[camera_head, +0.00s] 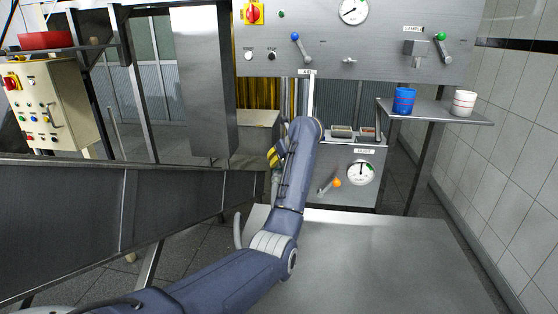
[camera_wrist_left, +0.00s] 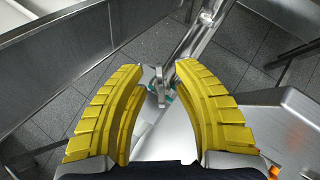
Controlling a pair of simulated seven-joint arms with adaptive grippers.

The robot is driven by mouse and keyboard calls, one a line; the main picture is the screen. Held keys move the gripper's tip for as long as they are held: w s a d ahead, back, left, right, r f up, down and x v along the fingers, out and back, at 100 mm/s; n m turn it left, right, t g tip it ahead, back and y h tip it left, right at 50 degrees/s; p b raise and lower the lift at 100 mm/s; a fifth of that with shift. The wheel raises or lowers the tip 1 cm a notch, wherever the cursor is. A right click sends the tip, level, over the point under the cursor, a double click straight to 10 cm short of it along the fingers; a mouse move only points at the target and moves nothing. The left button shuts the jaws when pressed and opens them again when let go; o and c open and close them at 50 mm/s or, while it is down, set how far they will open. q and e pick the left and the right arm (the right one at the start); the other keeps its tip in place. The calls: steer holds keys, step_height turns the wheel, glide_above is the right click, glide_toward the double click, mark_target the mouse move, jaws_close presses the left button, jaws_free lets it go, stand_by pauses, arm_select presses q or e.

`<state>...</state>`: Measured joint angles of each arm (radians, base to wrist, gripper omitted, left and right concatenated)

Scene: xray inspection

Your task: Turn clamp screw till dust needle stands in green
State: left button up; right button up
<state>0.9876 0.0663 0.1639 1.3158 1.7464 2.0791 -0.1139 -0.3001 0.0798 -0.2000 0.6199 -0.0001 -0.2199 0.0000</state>
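In the head view my left arm reaches in from the lower left, with its left gripper (camera_head: 273,158) near the grey machine. In the left wrist view the yellow fingers of this left gripper (camera_wrist_left: 160,70) are apart. A small metal handle (camera_wrist_left: 160,88), perhaps the clamp screw, shows between and beyond them, by a metal tube. A teal part lies beside it. I see no grip on it. A white round gauge (camera_head: 361,173), perhaps the dust gauge, has a dark needle near upright and a green patch at upper right. My right gripper is not in view.
An orange-knobbed lever (camera_head: 328,187) sits left of the gauge. A steel table (camera_head: 390,255) is bare in front. A grey chute (camera_head: 90,225) stands left. A shelf (camera_head: 445,112) holds a blue cup (camera_head: 403,101) and a white cup (camera_head: 464,103).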

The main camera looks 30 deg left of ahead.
arm_select(q)
jaws_close()
steer(key=shift+s+f+m, duration=0.1)
steer(key=shift+f+m, duration=0.05)
steer(key=shift+m, duration=0.15)
